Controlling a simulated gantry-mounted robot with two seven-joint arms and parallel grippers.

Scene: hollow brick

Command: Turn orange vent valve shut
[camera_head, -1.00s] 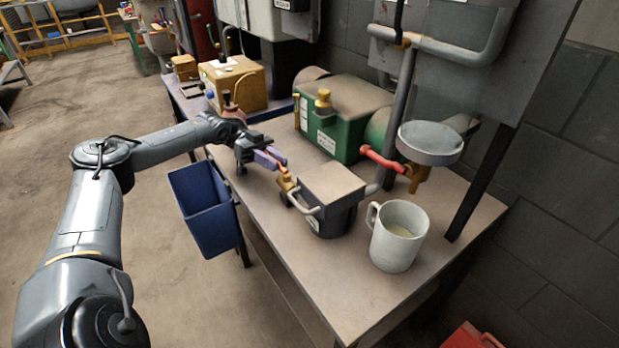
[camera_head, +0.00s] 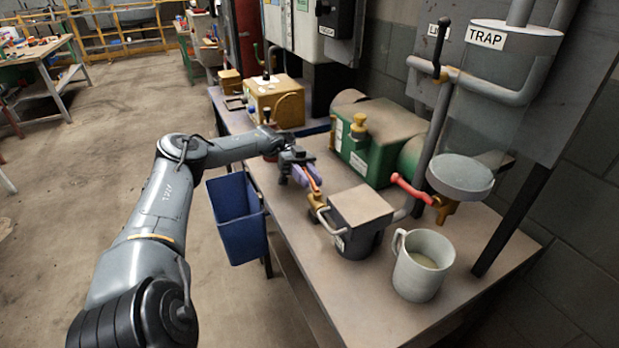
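The orange vent valve handle (camera_head: 313,185) is a thin lever above a small brass valve body (camera_head: 317,204), at the left side of a dark pot with a square tan lid (camera_head: 361,206). My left gripper (camera_head: 307,177) has purple fingers that reach to the orange handle, one on each side of it in the picture. Whether both fingers press on the handle is too small to tell. My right gripper is not in view.
A white mug (camera_head: 421,268) and a red-handled valve (camera_head: 411,189) under a round pan stand to the right. A green box (camera_head: 372,153) is behind. A blue bin (camera_head: 238,222) hangs at the bench's left edge. Bare bench lies in front.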

